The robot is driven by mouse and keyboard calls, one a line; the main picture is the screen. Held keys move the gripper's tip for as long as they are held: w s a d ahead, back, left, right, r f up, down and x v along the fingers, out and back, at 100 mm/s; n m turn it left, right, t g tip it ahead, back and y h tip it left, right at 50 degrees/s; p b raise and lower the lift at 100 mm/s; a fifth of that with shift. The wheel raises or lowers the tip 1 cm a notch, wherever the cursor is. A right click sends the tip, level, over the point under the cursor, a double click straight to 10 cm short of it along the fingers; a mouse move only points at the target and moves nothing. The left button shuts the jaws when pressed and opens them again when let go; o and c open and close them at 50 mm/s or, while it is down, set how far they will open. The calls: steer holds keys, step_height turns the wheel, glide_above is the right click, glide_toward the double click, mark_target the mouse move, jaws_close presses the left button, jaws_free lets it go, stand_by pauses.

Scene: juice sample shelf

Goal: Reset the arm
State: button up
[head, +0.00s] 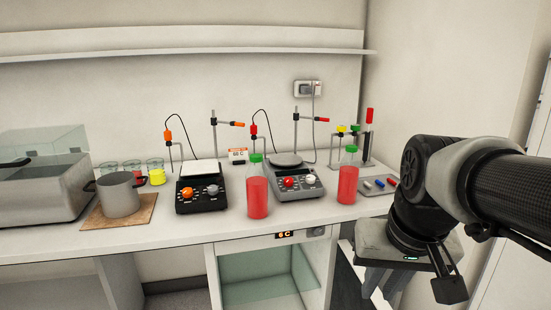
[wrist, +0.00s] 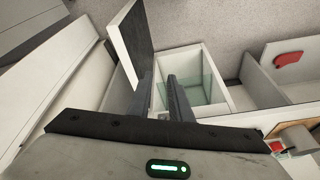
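My arm reaches in from the right in the head view, bent so that my gripper (head: 378,288) points down in front of the counter's right end. In the wrist view my gripper (wrist: 158,88) shows two dark fingers with a gap between them. It is open, with nothing visible between the fingers. A green light glows on its body. The fingers are close to the open door (wrist: 128,40) of the cooler below the counter; I cannot tell whether they touch it.
Two red juice bottles with green caps, left (head: 257,192) and right (head: 348,182), stand near the counter's front edge. Behind are two stirrers (head: 202,197) (head: 297,184) with probe stands. A pot (head: 118,197) and water bath (head: 40,190) stand left. The cooler (head: 270,275) is open.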

steer(key=s+a+n+t, duration=0.2)
steer(key=s+a, duration=0.1)
steer(key=s, duration=0.2)
step_height(320, 180, up, 22)
steer(key=p, duration=2.2)
steer(key=shift+f, duration=0.2)
steer(key=shift+s+d, duration=0.1)
steer(key=shift+d, duration=0.05)
